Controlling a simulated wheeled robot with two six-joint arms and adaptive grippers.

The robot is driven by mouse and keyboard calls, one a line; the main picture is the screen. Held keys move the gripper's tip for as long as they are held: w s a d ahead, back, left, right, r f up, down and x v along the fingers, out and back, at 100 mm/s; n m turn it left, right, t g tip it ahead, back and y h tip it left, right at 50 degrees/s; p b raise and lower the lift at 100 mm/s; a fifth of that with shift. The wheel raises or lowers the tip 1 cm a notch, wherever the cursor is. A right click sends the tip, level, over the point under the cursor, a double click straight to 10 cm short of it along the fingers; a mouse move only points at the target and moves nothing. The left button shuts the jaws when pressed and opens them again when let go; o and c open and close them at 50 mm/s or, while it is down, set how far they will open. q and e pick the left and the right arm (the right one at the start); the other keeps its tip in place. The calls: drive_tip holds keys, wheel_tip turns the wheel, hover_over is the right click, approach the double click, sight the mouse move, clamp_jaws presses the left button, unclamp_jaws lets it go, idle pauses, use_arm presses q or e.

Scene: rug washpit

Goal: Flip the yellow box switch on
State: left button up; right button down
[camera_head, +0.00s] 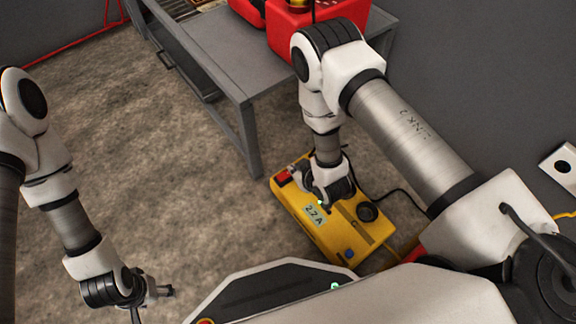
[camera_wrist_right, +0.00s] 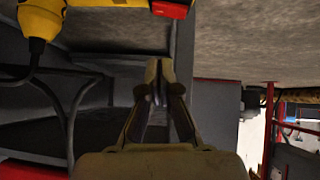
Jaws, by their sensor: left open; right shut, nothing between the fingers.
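The yellow box (camera_head: 345,232) lies on the floor in the head view, with a display reading 2.2 A, a black knob (camera_head: 367,211) and a blue button (camera_head: 350,252). A red switch (camera_head: 281,178) sits at its far left corner; its position is too small to tell. My right gripper (camera_head: 326,196) is over the box, right of the red switch, and hides part of the top. In the right wrist view its fingers (camera_wrist_right: 158,75) are together and empty; yellow and red parts (camera_wrist_right: 170,8) show at the top edge. My left gripper (camera_head: 160,291) is open and empty, well left of the box.
A grey metal table (camera_head: 220,65) stands behind the box, with red containers (camera_head: 310,32) on it. A black cable (camera_head: 405,194) runs from the box toward the right wall, which has a white socket plate (camera_head: 561,166). The carpet-like floor left of the box is clear.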

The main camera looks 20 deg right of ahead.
use_arm(q)
wheel_tip(320, 180, up, 3)
drive_tip(key=shift+f+p, duration=0.2)
drive_tip(key=shift+p, duration=0.6)
use_arm(e)
drive_tip(key=v, duration=0.2)
drive_tip(key=d+v, duration=0.1)
drive_tip(key=v, duration=0.2)
drive_tip(key=shift+r, duration=0.15)
